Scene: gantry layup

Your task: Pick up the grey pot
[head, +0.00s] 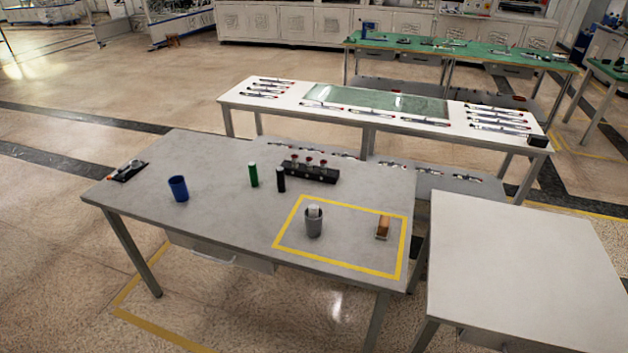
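The grey pot (314,225) stands upright on the grey table (215,212), inside the left part of a yellow taped rectangle (340,264). Something white (315,211) sticks up out of its mouth; I cannot tell what it is. No gripper touches the pot. Neither of my grippers shows in the head view.
A brown block (383,226) sits right of the pot within the tape. A blue cup (178,188), a green cylinder (253,175), a black cylinder (281,180) and a black rack (310,171) stand on the table. A bare white table (520,260) is at the right.

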